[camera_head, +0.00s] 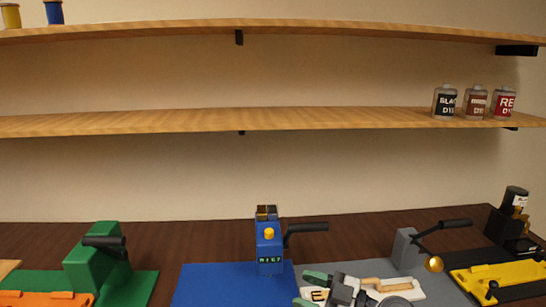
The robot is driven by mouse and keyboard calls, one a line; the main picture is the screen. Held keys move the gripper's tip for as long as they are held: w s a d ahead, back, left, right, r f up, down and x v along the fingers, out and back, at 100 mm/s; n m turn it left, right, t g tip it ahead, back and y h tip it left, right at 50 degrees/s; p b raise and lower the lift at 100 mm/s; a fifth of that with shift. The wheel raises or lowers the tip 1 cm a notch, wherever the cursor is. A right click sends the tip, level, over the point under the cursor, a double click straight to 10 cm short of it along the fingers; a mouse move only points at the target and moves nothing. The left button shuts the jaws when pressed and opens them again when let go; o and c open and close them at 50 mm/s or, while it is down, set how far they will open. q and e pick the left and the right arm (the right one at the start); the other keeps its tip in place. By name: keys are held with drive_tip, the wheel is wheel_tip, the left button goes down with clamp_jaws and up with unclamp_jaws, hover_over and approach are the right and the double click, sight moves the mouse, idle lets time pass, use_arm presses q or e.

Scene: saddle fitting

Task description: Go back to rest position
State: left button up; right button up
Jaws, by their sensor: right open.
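My right gripper (310,289) is at the bottom edge, right of the middle, over the front of the bench. Its two dark green-tipped fingers point left and stand apart, so it is open. A pale piece shows between and behind the fingers; I cannot tell what it is, but the fingers do not close on it. My left gripper is not in view.
A blue station (268,250) with a black lever stands behind the gripper. A green station (92,262) is at left, a grey block with lever (405,248) and a yellow fixture (495,277) at right. Dye bottles (475,103) stand on the lower shelf (200,122).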

drive_tip(key=s+d+f+m+t+h, duration=0.4)
drive_tip(key=d+m+h, duration=0.2)
drive_tip(key=m+h, duration=0.3)
drive_tip(key=s+d+f+m+t+h, duration=0.3)
drive_tip(key=d+f+m+t+h, duration=0.1)
drive_tip(key=d+m+h, duration=0.4)
drive_tip(key=s+f+n+g, duration=0.1)
drive_tip(key=s+f+g, duration=0.5)
drive_tip(key=s, duration=0.5)
drive_tip(key=s+f+n+g, duration=0.1)
drive_tip(key=s+f+g, duration=0.45)
drive_tip(key=s, duration=0.45)
wheel_tip(320, 180, down, 23)
drive_tip(key=g, duration=0.2)
drive_tip(key=s+d+f, duration=0.2)
drive_tip(key=s+f, duration=1.5)
drive_tip(key=f, duration=0.1)
drive_tip(key=shift+d+g, duration=0.2)
drive_tip(key=shift+g, duration=0.25)
